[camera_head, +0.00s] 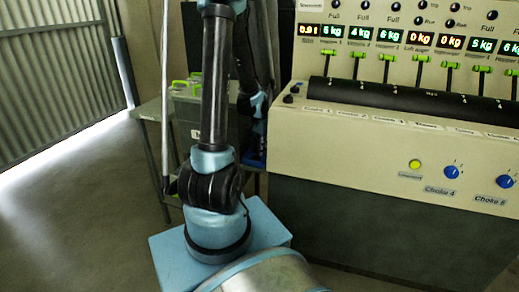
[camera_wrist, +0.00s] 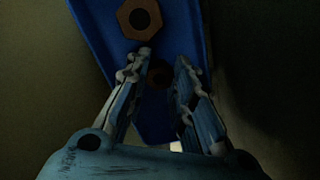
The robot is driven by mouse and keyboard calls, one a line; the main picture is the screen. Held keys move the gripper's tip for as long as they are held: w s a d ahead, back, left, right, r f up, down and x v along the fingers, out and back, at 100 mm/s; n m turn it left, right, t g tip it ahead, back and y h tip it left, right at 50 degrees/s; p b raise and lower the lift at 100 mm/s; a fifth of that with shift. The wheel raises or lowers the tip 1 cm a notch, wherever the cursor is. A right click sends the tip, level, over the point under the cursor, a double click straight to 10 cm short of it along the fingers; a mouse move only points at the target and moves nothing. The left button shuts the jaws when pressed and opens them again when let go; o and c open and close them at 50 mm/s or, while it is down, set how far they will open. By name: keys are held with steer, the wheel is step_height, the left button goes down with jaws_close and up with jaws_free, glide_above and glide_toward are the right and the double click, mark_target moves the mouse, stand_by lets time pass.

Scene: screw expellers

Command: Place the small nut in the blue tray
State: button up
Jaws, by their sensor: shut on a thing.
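In the wrist view, the blue tray (camera_wrist: 96,22) lies beneath my gripper (camera_wrist: 163,60), running from the top of the picture down between the fingers. A larger brown hexagonal nut (camera_wrist: 139,18) with a dark hole is in the tray at the top, beyond the fingertips. A small dark nut (camera_wrist: 160,76) sits between my two fingers, and my gripper is shut on it over the tray. Its height above the tray floor is hard to judge in the dim light. In the head view, my arm hides the gripper and the nuts.
In the head view, a control panel (camera_head: 390,140) with green levers, lit displays and blue knobs stands at the right. Grey bins with green handles (camera_head: 180,86) stand on a table behind my arm. A corrugated shutter (camera_head: 50,70) is at the left, with open floor before it.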

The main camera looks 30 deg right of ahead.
steer(key=o, duration=0.7)
step_height(320, 180, up, 12)
stand_by(0.5)
stand_by(0.4)
